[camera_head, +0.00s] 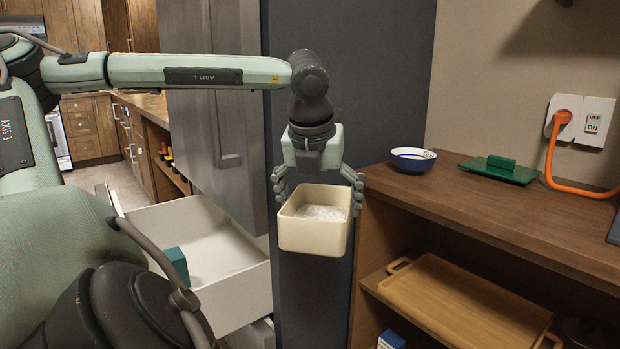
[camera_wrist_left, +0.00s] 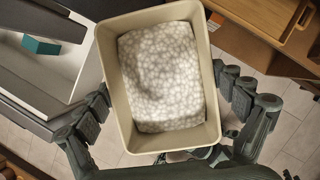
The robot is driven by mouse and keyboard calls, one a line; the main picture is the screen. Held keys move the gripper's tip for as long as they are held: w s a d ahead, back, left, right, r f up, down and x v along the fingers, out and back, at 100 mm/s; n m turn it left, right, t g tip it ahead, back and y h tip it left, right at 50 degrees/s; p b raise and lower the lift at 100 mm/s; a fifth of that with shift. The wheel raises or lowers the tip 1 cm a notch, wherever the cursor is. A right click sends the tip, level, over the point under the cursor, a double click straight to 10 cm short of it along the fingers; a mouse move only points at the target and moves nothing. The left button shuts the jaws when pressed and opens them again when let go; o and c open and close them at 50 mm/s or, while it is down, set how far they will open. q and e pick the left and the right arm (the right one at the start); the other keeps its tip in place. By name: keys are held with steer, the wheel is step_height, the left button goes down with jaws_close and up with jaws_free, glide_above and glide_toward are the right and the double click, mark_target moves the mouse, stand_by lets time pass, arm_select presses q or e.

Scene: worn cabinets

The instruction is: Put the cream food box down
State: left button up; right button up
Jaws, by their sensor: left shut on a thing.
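The cream food box (camera_head: 312,238) is an open-topped box with white, lumpy contents. My left gripper (camera_head: 317,190) is shut on it, with a finger on each side, and holds it in the air left of the wooden counter. In the left wrist view the box (camera_wrist_left: 126,113) shows from above, between the fingers of the left gripper (camera_wrist_left: 165,105); the white contents (camera_wrist_left: 162,75) fill much of it. The box looks close to level. My right gripper is not in view.
The wooden counter (camera_head: 440,192) holds a blue-and-white bowl (camera_head: 413,159) and a green lidded dish (camera_head: 499,169). A wooden tray (camera_head: 460,305) lies on the shelf below. An open white drawer (camera_head: 235,290) with a teal block (camera_head: 172,266) is at left. An orange cord (camera_head: 553,165) crosses the counter's back.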

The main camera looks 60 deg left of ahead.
arm_select(q)
steer(key=w+d+f+m+h, duration=0.3)
steer(key=w+d+f+m, duration=0.1)
steer(key=d+f+m, duration=0.4)
steer(key=w+d+f+m+h, duration=0.4)
steer(key=d+f+m, duration=0.3)
steer(key=m, duration=0.3)
steer(key=w+d+f+m+g+y, duration=0.1)
steer(key=d+m+g, duration=0.3)
steer(key=d+m, duration=0.9)
steer(key=w+d+f+m+g+y, duration=0.2)
steer(key=d+m+g, duration=0.1)
steer(key=d+m, duration=1)
steer(key=shift+d+f+m+g+y, duration=0.2)
steer(key=shift+f+m+g+y, duration=0.2)
steer(key=shift+m, duration=0.1)
